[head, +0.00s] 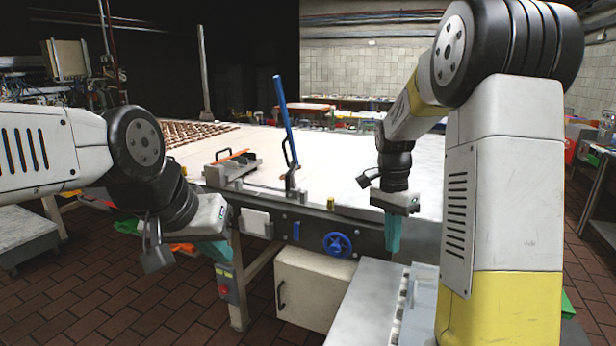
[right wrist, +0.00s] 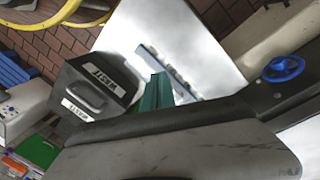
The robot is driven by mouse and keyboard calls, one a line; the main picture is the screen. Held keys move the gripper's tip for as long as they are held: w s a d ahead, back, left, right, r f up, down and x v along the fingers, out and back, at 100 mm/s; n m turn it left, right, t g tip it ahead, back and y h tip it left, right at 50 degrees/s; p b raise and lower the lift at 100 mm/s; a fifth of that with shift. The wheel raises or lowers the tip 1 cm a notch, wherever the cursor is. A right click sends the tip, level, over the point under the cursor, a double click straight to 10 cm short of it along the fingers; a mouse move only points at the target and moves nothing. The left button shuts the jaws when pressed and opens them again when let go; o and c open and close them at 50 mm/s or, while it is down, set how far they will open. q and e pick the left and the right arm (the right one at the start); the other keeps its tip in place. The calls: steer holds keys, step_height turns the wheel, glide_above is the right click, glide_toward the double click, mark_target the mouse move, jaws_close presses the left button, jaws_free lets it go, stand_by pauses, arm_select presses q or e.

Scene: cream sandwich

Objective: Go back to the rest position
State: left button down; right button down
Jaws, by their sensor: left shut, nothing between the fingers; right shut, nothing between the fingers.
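My right gripper (head: 392,248) hangs down in the head view, its teal fingers closed together with nothing between them. It is in front of the conveyor table, above the left part of a pale metal surface. In the right wrist view its teal fingers (right wrist: 157,93) show near the middle, partly hidden behind a grey edge. My left gripper (head: 222,250) is at the left end of the table's front side, pointing downward. Its teal fingers are small in view and shut, and I see nothing held.
A long table (head: 330,180) with a blue lever (head: 284,118) and blue handwheel (head: 337,244) stands ahead. Rows of brown pieces (head: 195,132) lie at its far left. A beige cabinet (head: 312,290) sits below. A metal surface (head: 365,310) lies at front right. Open brick floor is at left.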

steer(key=s+a+r+n+t+y, duration=0.1)
steer(key=s+a+r+n+t, duration=0.1)
steer(key=s, duration=0.4)
steer(key=s+a+r+n+t+y, duration=0.1)
steer(key=s+r+n+t, duration=0.2)
steer(key=s+n, duration=0.3)
steer(key=s+a+r+n+t, duration=0.2)
steer(key=s+r+n, duration=0.2)
steer(key=s+r, duration=0.1)
steer(key=shift+s+a+t+y, duration=0.3)
steer(key=shift+s+y, duration=0.1)
steer(key=shift+s, duration=0.3)
steer(key=shift+r, duration=0.1)
